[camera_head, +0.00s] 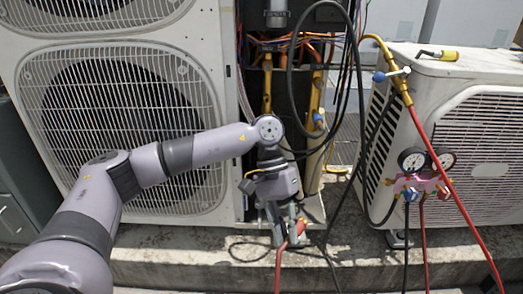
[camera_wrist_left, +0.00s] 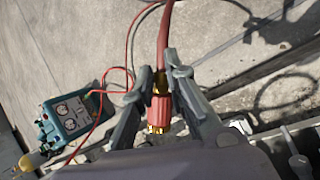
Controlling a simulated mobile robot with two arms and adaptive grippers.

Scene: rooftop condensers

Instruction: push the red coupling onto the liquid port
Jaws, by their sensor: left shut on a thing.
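My left gripper (camera_head: 285,228) is low in front of the open service bay of the large condenser. It is shut on the red coupling (camera_head: 301,226), with a red hose hanging below it. In the left wrist view the coupling (camera_wrist_left: 159,110) sits between the two fingers (camera_wrist_left: 159,85), with a brass end toward the wrist and the red hose leading away. I cannot tell which fitting is the liquid port. A brass valve with a blue part (camera_head: 318,121) shows in the bay, apart from the coupling. My right gripper is not in view.
The large condenser (camera_head: 207,45) stands left and a smaller one (camera_head: 440,66) right. A gauge manifold (camera_head: 420,182) hangs before the smaller one. Black hoses (camera_head: 290,75) loop across the bay. A concrete ledge (camera_head: 180,262) runs below. A teal device with gauges (camera_wrist_left: 68,110) shows in the wrist view.

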